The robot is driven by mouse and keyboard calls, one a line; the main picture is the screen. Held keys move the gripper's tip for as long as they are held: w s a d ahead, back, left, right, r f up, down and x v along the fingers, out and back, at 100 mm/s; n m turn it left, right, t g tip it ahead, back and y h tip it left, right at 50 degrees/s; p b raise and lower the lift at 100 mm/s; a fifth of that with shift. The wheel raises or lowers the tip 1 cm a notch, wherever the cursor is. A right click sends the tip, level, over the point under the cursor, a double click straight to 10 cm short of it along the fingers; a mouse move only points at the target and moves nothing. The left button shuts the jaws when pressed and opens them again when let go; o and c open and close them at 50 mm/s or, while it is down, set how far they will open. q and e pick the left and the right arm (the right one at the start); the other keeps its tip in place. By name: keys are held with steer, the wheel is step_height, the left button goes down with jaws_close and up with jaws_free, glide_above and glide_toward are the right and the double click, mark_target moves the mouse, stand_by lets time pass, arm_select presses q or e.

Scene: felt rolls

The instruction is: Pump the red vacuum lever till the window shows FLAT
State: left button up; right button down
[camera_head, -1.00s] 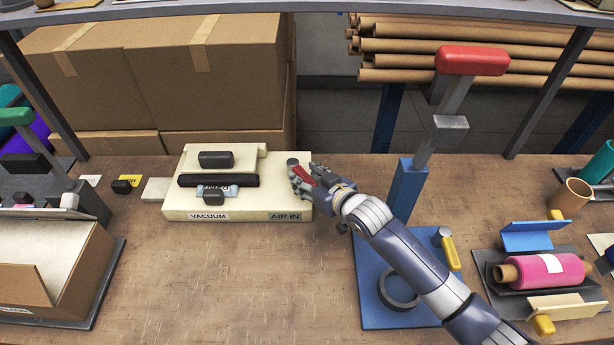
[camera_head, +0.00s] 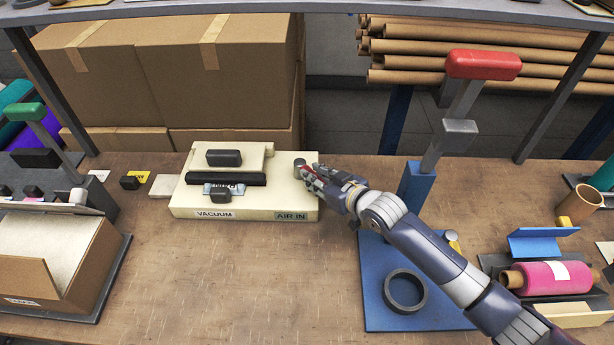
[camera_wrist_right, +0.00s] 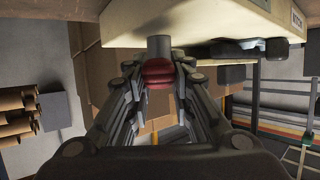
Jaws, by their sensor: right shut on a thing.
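The cream vacuum unit (camera_head: 250,212) sits on the bench left of centre, with VACUUM and AIR IN labels on its front. Its small window (camera_head: 222,190) is partly covered by a black knob, and I cannot read its word. My right gripper (camera_head: 312,178) is at the unit's right end, shut on the red vacuum lever (camera_wrist_right: 158,73). In the right wrist view the red grip lies between the two fingers, below a grey post. In the head view the fingers hide most of the lever. My left gripper is not in view.
A blue press (camera_head: 420,185) with a red-topped handle stands right of the unit, behind my right arm. A pink roll (camera_head: 552,275) lies in a cradle at right. An open box (camera_head: 60,260) stands at left. The front middle bench is clear.

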stand_by(0.3)
steer(key=c, duration=1.4)
jaws_free()
steer(key=shift+w, duration=0.1)
steer(key=v, duration=1.2)
